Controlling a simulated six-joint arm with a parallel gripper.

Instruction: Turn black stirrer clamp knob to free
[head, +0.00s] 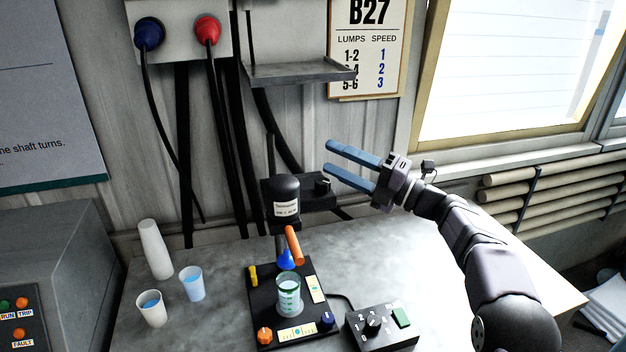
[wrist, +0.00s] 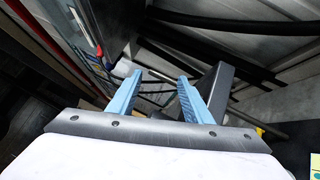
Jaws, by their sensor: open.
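The black stirrer clamp knob (head: 322,184) sticks out at the right end of the dark clamp arm beside the black stirrer motor (head: 283,195) in the head view. My gripper (head: 326,158) is open and empty, its two blue fingers pointing left. In the picture the fingertips are just above the knob, and they look apart from it. How far off they are in depth I cannot tell. In the wrist view my gripper (wrist: 160,75) is spread, with a dark block close by the right finger. I cannot make out the knob there.
A beaker (head: 289,296) stands on the black base plate (head: 262,308) under the motor. An orange handle (head: 294,245) hangs above it. A control box (head: 383,328) sits at front right, cups (head: 192,285) at left. A metal shelf (head: 298,74) juts out above.

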